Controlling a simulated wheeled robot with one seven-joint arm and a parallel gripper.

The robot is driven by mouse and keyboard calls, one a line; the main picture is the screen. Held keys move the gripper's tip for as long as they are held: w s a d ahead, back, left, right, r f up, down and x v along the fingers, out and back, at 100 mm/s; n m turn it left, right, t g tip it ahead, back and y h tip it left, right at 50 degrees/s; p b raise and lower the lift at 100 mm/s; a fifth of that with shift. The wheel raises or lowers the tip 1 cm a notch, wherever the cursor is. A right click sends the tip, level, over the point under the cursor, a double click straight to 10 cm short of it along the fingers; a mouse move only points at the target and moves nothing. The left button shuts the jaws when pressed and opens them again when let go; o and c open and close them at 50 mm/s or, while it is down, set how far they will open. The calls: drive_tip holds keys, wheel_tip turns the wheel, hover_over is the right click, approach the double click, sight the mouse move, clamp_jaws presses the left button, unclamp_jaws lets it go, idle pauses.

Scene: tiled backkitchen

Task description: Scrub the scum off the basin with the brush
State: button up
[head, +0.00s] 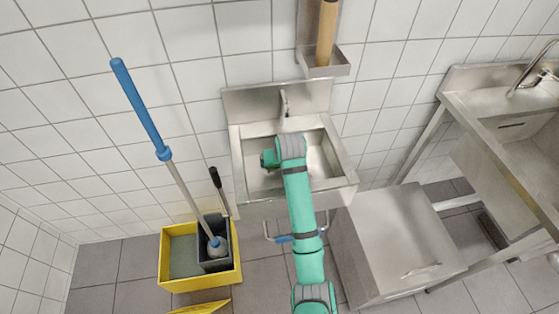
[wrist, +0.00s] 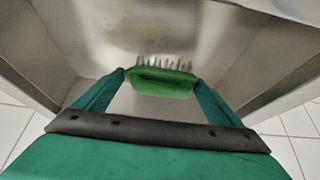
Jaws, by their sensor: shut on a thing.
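The basin (head: 331,160) is a steel sink on the tiled wall, with a tap (head: 284,103) at its back. My gripper (wrist: 162,82) is shut on a green brush (wrist: 163,85), which has pale bristles along its far edge. In the wrist view the brush is over the basin's steel interior (wrist: 190,30); I cannot tell whether the bristles touch it. In the head view my arm covers the middle of the basin and hides the brush. Faint brownish smudges show on the steel in the wrist view, but I cannot tell whether they are scum.
A yellow mop bucket (head: 172,283) with a blue-handled mop (head: 141,106) stands at the left. A steel wall holder (head: 341,66) with a wooden-looking roll (head: 326,33) hangs above the basin. A steel cabinet (head: 395,235) and a sink table (head: 480,103) stand at the right.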

drive_tip(key=shift+w+f, duration=0.1)
drive_tip(key=shift+f, duration=0.05)
drive_tip(key=shift+f, duration=0.2)
drive_tip(key=shift+f, duration=0.5)
drive_tip(key=shift+s+d, duration=0.2)
drive_tip(key=shift+s, duration=0.9)
drive_tip(key=shift+s+d, duration=0.2)
drive_tip(key=shift+s, duration=0.9)
drive_tip(key=shift+s+d+f, duration=0.15)
drive_tip(key=shift+s+d, duration=0.05)
drive_tip(key=shift+s, duration=0.85)
drive_tip(key=shift+s+d+f, duration=0.1)
drive_tip(key=shift+s+d, duration=0.1)
drive_tip(key=shift+s, duration=0.85)
